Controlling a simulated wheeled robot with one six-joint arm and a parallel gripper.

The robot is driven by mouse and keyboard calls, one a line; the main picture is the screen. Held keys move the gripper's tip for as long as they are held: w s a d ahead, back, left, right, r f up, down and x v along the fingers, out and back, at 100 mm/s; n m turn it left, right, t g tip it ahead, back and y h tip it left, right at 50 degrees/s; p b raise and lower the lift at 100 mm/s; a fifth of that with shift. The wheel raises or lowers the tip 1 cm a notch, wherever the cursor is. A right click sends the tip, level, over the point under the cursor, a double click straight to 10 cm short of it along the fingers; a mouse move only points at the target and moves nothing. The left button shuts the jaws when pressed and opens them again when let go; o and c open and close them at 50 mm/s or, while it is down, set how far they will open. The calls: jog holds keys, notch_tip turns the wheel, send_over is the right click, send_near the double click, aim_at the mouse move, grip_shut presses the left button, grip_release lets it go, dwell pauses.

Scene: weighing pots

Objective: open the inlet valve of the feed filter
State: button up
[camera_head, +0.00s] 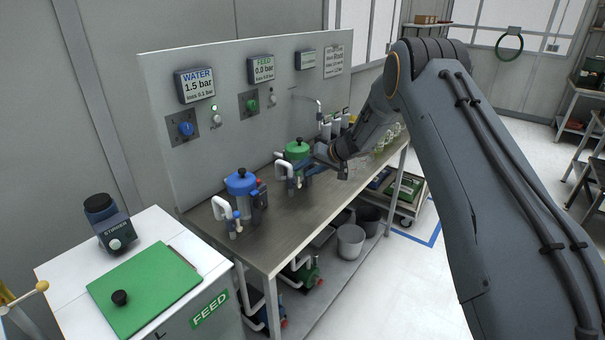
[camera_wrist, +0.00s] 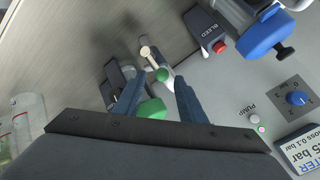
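The feed filter has a green lid (camera_head: 298,148) and stands on the steel bench behind my gripper (camera_head: 314,164) in the head view. In the wrist view its green lid (camera_wrist: 150,110) shows partly, between my fingers. The inlet valve (camera_wrist: 162,75) shows as a small green knob with a pale round end beside it, near my fingertips. My gripper (camera_wrist: 160,84) is open, with one finger on each side of the knob. I cannot tell whether a finger touches it. The feed display (camera_head: 263,70) reads 0.0 bar.
The blue-lidded water filter (camera_head: 241,183) stands nearer on the bench (camera_head: 270,238), with a red bleed button (camera_wrist: 219,47) beside its housing. The water display (camera_head: 195,85) reads 1.5 bar. Glassware (camera_head: 388,138) stands beyond the feed filter. A white cabinet with a green mat (camera_head: 150,285) is at the front left.

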jog(key=shift+b+v, duration=0.6)
jog(key=shift+v, duration=2)
jog(key=shift+r, duration=0.15)
jog(key=s+d+r+m+t+h+b, duration=0.1)
jog(key=s+d+r+h, duration=0.25)
jog(key=s+d, duration=0.25)
jog(key=s+d+r+m+t+h+b, duration=0.1)
jog(key=s+d+r+h, duration=0.25)
jog(key=s+d, duration=0.35)
jog(key=s+f+g, duration=0.3)
jog(key=s, duration=1.3)
jog(key=s+f+g+h, duration=0.1)
jog(key=s+f+g, duration=0.2)
jog(key=s, duration=1.3)
jog(key=shift+s+d+n+g+b, duration=0.3)
jog(key=shift+s+d+n+b, duration=0.05)
jog(key=shift+s+d+n, duration=0.05)
jog(key=shift+c, duration=0.2)
